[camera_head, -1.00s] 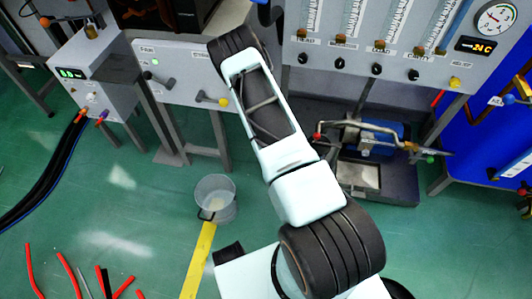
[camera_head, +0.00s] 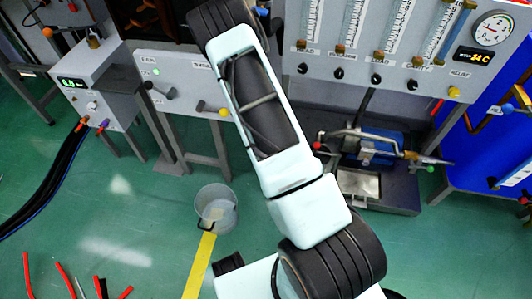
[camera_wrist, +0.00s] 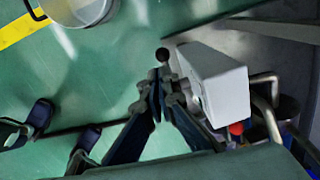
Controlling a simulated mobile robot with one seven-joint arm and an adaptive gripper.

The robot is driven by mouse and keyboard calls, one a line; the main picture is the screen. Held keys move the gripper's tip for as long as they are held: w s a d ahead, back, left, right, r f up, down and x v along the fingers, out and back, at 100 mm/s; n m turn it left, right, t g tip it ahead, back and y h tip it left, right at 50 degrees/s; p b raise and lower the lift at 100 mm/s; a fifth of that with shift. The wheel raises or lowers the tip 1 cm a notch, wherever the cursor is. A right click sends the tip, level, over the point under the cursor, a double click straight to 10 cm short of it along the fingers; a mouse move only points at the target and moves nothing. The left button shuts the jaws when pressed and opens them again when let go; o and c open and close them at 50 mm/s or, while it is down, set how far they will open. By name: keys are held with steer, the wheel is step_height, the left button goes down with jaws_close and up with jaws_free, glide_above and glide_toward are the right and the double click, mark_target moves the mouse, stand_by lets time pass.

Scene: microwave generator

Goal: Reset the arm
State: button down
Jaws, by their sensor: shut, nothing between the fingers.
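My arm (camera_head: 265,110) rises through the middle of the head view, from the bottom toward the top edge, bent at the elbow. My gripper cannot be made out in the head view. In the wrist view my gripper (camera_wrist: 159,78) is shut and empty, its fingers meeting over the green floor. A black ball-shaped knob (camera_wrist: 162,55) shows just beyond the fingertips. A pale box-like part (camera_wrist: 222,88) is close to the right of the fingers. I cannot tell whether the fingers touch either one.
A gauge panel (camera_head: 400,50) and a pump unit (camera_head: 375,175) are at the right. A grey control box (camera_head: 92,88) is at the left. Red-handled tools (camera_head: 65,280) lie at lower left. Floor between is open.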

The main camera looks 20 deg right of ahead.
steer(key=shift+r, duration=0.35)
stand_by(0.3)
